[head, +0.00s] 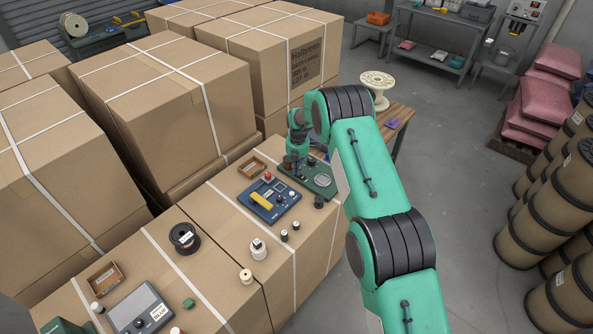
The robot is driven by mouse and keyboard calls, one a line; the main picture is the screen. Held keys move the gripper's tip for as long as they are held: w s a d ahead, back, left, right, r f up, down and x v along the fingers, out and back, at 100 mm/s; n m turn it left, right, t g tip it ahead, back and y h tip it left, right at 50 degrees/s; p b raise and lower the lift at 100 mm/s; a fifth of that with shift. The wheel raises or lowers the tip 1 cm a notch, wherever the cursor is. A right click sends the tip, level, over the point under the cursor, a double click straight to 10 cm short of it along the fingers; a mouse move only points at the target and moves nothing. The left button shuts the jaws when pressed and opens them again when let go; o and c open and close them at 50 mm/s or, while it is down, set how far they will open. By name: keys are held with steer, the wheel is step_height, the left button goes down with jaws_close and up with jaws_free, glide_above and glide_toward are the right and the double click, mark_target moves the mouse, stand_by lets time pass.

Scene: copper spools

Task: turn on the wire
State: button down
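My green arm reaches in from the lower right and bends down at its far end. My gripper (291,163) appears small and dark over a green-based device (318,184), near its left part. Its fingers are too small and covered to tell open from shut, or whether they touch the device. A blue device (286,204) with a yellow block and a red knob (267,177) sits just left of it. A black spool (184,238) lies on the cartons further left. No switch marked for a wire can be made out.
Strapped cartons (165,100) stand tall on the left. Small posts and bobbins (258,249) and a grey labelled box (140,308) sit on the nearer cartons. A cream spool (377,82) stands on a wooden table. Brown drums (545,225) line the right; the floor between is clear.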

mark_target(299, 176)
steer(key=shift+s+d+f, duration=0.15)
steer(key=shift+s+f, duration=0.4)
steer(key=shift+f, duration=0.05)
steer(key=shift+s+d, duration=0.45)
steer(key=shift+s, duration=0.05)
steer(key=shift+r, duration=0.2)
steer(key=shift+w+r, duration=0.15)
steer(key=shift+r, duration=0.45)
step_height(299, 176, up, 14)
steer(key=p, duration=0.1)
steer(key=shift+p, duration=0.3)
steer(key=shift+w+f, duration=0.15)
